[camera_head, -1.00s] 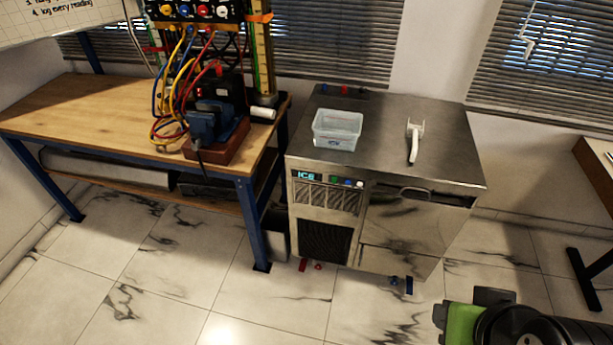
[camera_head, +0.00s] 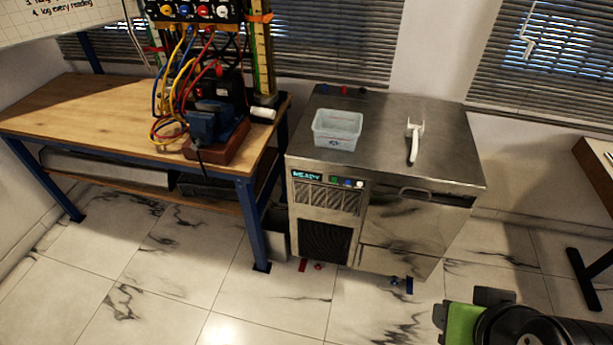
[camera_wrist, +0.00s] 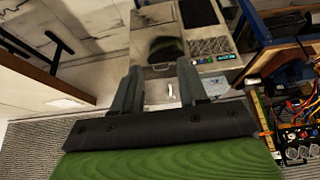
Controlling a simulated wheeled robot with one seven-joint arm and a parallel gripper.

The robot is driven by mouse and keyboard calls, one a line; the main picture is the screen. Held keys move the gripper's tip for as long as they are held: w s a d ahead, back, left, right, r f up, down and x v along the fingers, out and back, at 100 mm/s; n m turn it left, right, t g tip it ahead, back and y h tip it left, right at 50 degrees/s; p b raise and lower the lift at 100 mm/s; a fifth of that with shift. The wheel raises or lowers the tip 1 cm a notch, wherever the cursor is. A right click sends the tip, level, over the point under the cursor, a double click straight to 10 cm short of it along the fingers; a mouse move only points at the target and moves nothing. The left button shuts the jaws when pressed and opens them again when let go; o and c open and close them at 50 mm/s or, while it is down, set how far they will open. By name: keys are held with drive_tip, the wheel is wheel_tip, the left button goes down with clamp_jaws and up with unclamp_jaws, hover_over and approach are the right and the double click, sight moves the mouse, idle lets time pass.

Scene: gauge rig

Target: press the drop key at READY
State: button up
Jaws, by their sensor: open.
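The steel ice machine (camera_head: 410,238) stands to the right of the wooden bench. Its small display (camera_head: 307,175) reads READY in cyan. Right of it is a row of small keys (camera_head: 347,182), green, blue and white; their labels are too small to read, so I cannot tell which is the drop key. The wrist view shows the machine upside down, with its lit display (camera_wrist: 228,57) beyond the fingers. My gripper (camera_wrist: 158,72) is open and empty, apart from the machine and its keys. In the head view my green and black arm shows at lower right.
A clear plastic tub (camera_head: 338,130) and a white scoop (camera_head: 413,140) lie on the machine's top. The bench (camera_head: 90,118) at left carries a rig with coloured hoses and a blue vise (camera_head: 208,122).

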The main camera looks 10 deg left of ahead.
drive_tip(key=shift+c, duration=0.3)
clamp_jaws()
idle(1.5)
